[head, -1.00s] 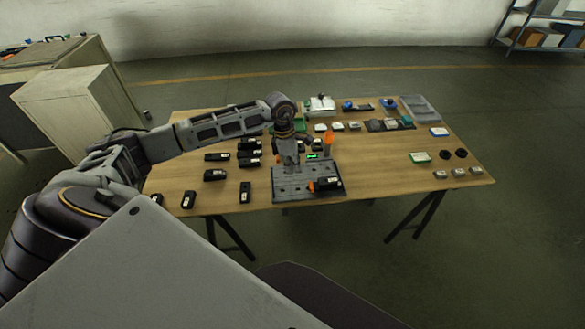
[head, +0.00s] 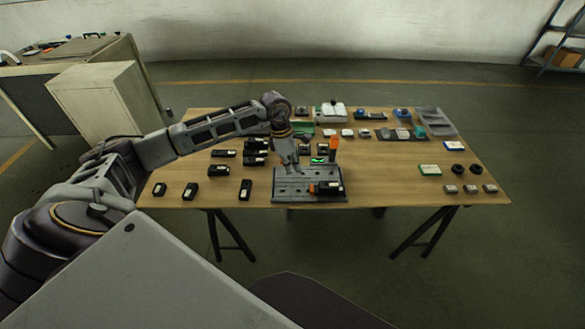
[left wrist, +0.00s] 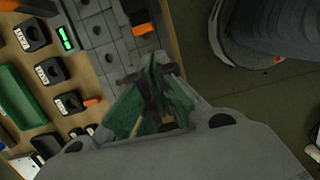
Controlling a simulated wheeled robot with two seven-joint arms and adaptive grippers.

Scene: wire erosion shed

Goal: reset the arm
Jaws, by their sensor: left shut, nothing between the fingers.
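My left arm reaches in from the left in the head view, over the wooden table (head: 390,185). My left gripper (head: 288,165) points down just above the grey fixture plate (head: 300,198) at the table's front. In the left wrist view its fingers (left wrist: 158,95) with green parts are close together, and nothing is held. A black and orange piece (head: 327,188) lies on the plate's right side. An upright orange piece (head: 334,146) stands behind it, near a small lit green display (head: 318,160). My right gripper does not show.
Several black labelled blocks (head: 245,190) lie on the table's left half. A green tray (head: 303,130), a grey bin (head: 437,121) and small parts stand toward the back and right. A pale cabinet (head: 105,105) is at the left. The table's right-middle is mostly clear.

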